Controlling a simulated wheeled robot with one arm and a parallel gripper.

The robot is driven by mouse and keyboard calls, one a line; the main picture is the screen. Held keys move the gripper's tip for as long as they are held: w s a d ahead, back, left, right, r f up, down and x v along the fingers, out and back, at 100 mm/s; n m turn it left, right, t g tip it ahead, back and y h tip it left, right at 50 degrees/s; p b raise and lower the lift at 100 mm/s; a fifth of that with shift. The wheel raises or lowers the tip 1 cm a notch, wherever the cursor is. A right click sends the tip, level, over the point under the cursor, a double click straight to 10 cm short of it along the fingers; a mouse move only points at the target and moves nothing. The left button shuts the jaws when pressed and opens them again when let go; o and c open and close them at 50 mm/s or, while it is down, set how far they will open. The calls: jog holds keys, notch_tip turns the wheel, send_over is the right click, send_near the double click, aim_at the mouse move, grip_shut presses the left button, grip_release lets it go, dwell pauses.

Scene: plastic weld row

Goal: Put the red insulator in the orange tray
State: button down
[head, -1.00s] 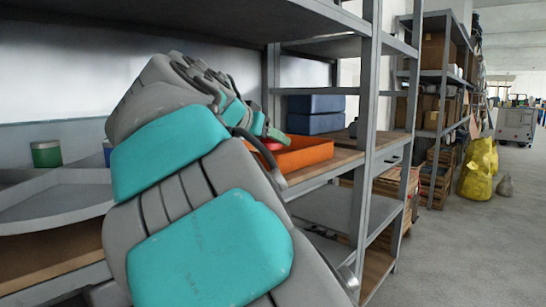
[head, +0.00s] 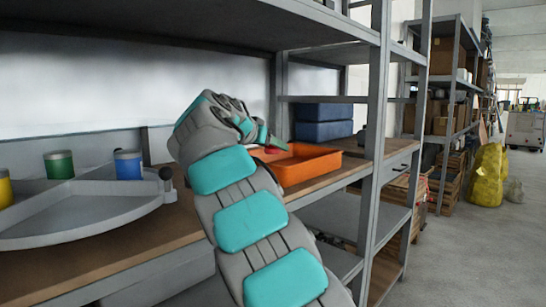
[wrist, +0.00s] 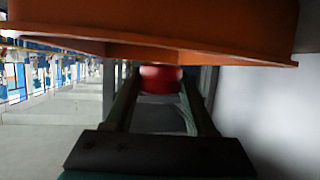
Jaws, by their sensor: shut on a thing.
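The orange tray (head: 312,171) sits on the wooden shelf right of my arm in the head view. Its orange wall also fills the top of the wrist view (wrist: 200,22). My gripper (head: 272,146) is at the tray's near left side, at about rim height. In the wrist view my gripper (wrist: 160,88) is shut on the red insulator (wrist: 160,80), which sits between the fingertips close to the tray wall. My arm and gripper mostly hide the insulator in the head view. I cannot tell whether it is over the tray's inside.
Blue bins (head: 322,121) stand behind the tray. A grey angled tray (head: 95,205) lies on the shelf at left, with a green can (head: 59,165), a blue can (head: 128,165) and a yellow can (head: 4,190). A shelf upright (head: 376,140) stands right of the tray.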

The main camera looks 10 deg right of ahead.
jog(key=shift+w+f, duration=0.1)
jog(key=shift+w, duration=0.1)
jog(key=shift+f+b, duration=0.3)
jog(key=shift+f, duration=1.4)
jog(key=shift+f+b, duration=0.4)
jog(key=shift+f+b, duration=0.3)
jog(key=shift+c, duration=1.1)
grip_release()
jog(key=shift+f, duration=0.1)
jog(key=shift+r+p, duration=0.65)
jog(key=shift+p, duration=0.1)
jog(key=v, duration=1.2)
jog(key=shift+r, duration=0.15)
